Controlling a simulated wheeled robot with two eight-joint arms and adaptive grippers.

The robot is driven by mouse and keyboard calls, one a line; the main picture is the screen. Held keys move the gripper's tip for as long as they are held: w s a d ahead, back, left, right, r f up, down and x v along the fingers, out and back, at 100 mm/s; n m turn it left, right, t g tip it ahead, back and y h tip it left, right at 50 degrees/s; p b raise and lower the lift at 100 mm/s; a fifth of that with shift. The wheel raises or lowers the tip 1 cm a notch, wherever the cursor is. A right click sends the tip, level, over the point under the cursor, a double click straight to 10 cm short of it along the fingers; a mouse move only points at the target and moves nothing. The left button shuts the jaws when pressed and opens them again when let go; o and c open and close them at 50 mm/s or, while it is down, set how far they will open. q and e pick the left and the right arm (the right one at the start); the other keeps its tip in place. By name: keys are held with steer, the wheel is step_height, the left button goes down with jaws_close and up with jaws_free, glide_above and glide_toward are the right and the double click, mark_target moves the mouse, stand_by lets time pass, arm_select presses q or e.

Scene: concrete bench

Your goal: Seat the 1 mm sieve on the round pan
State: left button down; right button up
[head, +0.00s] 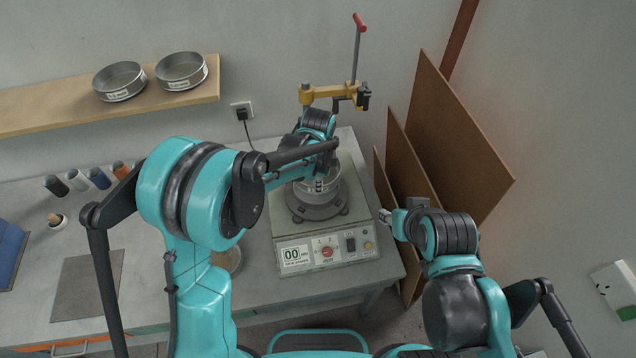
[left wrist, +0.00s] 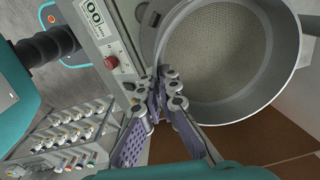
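The sieve (head: 333,183), a grey metal ring, is over the shaker's round base at the back right of the bench, partly hidden by my left arm. In the left wrist view its mesh floor (left wrist: 215,50) and wall fill the upper right. My left gripper (left wrist: 158,98) is shut on the sieve's near wall. In the head view this gripper (head: 319,182) is at the ring's front. The grey round pan (head: 316,211) is below the ring; I cannot tell whether they touch all round. My right gripper (head: 384,216) is right of the shaker, too small to read.
The shaker (head: 325,252) has a display and red button; a yellow clamp arm (head: 325,92) rises behind it. Two sieves (head: 120,80) (head: 181,70) sit on the shelf. Brown boards (head: 440,150) lean at the right. A round dish (head: 229,259) is left of the shaker.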

arm_select(q)
steer(key=shift+w+f+b, duration=0.2)
steer(key=shift+f+b, duration=0.1)
steer(key=shift+f, duration=0.45)
steer(key=shift+s+f+b, duration=0.15)
steer(key=shift+f+b, duration=0.25)
steer(key=shift+f, duration=0.3)
steer(key=shift+f+b, duration=0.65)
steer(key=shift+f, duration=0.1)
steer(key=shift+f+b, duration=0.65)
steer(key=shift+b, duration=0.2)
steer(key=c, duration=1.6)
jaws_free()
steer(key=shift+c, duration=0.2)
